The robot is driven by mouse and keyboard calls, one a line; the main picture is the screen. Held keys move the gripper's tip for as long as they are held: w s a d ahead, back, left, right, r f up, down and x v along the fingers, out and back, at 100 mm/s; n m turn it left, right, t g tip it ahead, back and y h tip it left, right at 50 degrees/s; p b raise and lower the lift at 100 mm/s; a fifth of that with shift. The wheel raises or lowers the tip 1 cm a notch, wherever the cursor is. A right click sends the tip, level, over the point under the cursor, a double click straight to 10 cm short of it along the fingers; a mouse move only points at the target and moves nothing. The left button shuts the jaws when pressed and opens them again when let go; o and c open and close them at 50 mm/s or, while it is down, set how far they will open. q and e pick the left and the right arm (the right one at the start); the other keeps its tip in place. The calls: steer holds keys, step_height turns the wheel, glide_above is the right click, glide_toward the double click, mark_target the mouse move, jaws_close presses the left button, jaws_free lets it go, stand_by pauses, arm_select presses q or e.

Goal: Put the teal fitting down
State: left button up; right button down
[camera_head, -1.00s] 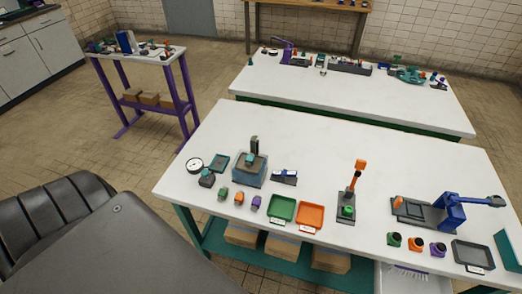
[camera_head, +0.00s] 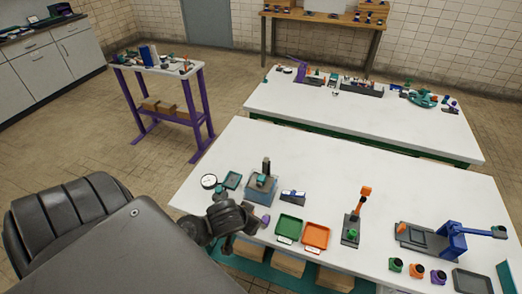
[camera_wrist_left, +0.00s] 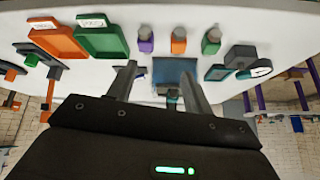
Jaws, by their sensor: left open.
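A small teal fitting (camera_head: 262,183) sits at the dark post on the blue box-shaped stand (camera_head: 260,194), at the left of the near table. In the head view my dark left arm and gripper (camera_head: 248,212) are at the table's front left edge, in front of the stand. My right gripper is not in view.
The table's back middle is clear.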

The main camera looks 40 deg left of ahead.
mark_target(260, 179)
arm_select(q)
steer(key=w+a+r+n+t+y, duration=0.1)
steer(key=w+a+r+n+t, duration=0.15)
steer(key=w+a+r, duration=0.45)
steer(key=x, duration=0.4)
steer(key=d+b+x, duration=0.1)
steer(key=x, duration=0.1)
steer(key=shift+f, duration=0.5)
steer(key=shift+x, duration=2.8)
steer(key=shift+s+d, duration=0.1)
steer(key=shift+d, duration=0.05)
steer(key=shift+c, duration=0.3)
